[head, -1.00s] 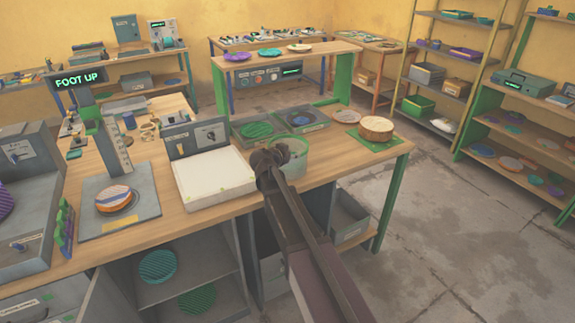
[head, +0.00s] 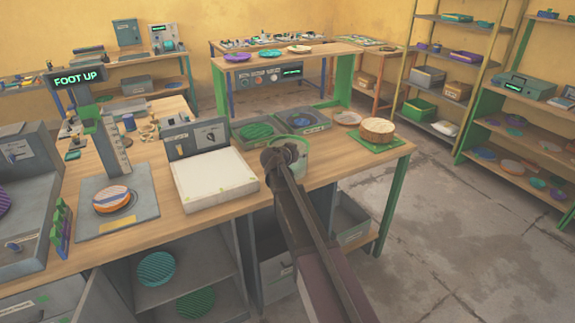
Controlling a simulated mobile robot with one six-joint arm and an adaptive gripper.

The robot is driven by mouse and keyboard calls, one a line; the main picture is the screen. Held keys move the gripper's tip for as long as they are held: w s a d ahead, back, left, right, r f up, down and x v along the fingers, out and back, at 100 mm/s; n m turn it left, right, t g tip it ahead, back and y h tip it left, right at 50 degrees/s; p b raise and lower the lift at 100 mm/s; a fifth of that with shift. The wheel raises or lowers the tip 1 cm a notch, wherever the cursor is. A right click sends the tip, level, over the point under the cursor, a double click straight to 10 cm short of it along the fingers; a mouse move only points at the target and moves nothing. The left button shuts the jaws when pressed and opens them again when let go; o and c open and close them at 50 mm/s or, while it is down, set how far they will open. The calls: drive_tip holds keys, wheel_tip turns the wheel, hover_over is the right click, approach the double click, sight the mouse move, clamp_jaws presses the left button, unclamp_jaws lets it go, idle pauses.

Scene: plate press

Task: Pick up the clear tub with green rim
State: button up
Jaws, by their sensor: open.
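The clear tub with green rim (head: 302,158) stands on the wooden bench, right of the white-topped block. My arm comes in from the lower right, and my gripper (head: 280,158) is at the tub's near left side, covering part of it. The gripper is open. Its fingertips are hard to make out, and I cannot tell whether they touch the tub. The tub's green rim shows behind and to the right of the gripper.
The white-topped block (head: 213,180) is close on the left. Behind the tub are a green ridged disc (head: 257,131) and a grey plate holder (head: 303,119). A round wooden piece (head: 377,129) sits on a green mat to the right. The bench's front edge is close.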

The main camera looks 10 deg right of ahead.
drive_tip(key=shift+b+x, duration=0.4)
drive_tip(key=shift+x, duration=1.15)
clamp_jaws()
